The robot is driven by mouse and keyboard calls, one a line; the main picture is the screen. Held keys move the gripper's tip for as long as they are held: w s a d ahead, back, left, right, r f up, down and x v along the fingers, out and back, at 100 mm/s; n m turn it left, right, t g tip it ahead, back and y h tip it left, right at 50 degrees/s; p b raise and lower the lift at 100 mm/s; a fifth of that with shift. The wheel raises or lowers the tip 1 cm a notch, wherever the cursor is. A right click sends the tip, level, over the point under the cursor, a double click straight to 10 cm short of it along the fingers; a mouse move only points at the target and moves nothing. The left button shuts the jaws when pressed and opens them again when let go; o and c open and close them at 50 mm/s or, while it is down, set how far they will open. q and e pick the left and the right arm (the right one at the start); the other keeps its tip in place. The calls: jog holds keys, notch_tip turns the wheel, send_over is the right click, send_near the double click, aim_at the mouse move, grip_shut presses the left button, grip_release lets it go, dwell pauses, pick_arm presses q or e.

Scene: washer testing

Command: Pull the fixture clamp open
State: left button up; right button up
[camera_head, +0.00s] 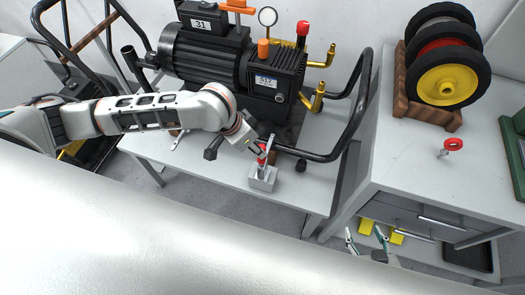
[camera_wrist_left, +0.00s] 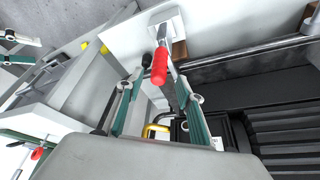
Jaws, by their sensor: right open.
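The fixture clamp (camera_head: 263,179) is a small grey metal block on the table, with a short red handle (camera_head: 262,157) rising from it. My left gripper (camera_head: 258,147) reaches down from the left and is close to the handle. In the left wrist view the red handle (camera_wrist_left: 159,66) lies between the open fingers (camera_wrist_left: 158,86) near their tips; I cannot tell whether they touch it. The clamp base (camera_wrist_left: 166,25) shows beyond it. My right gripper (camera_head: 366,240) is open and empty at the lower right, in front of the cabinet.
A black pump motor (camera_head: 205,58) stands behind the clamp, with a black tubular frame (camera_head: 345,130) curving close to its right. A cabinet (camera_head: 385,160) with wheels on a wooden rack (camera_head: 425,110) stands at right. The table front (camera_head: 215,180) left of the clamp is clear.

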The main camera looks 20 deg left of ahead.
pick_arm(q)
jog(key=x, duration=0.6)
jog(key=shift+w+d+f, duration=0.15)
jog(key=shift+f, duration=0.2)
grip_shut()
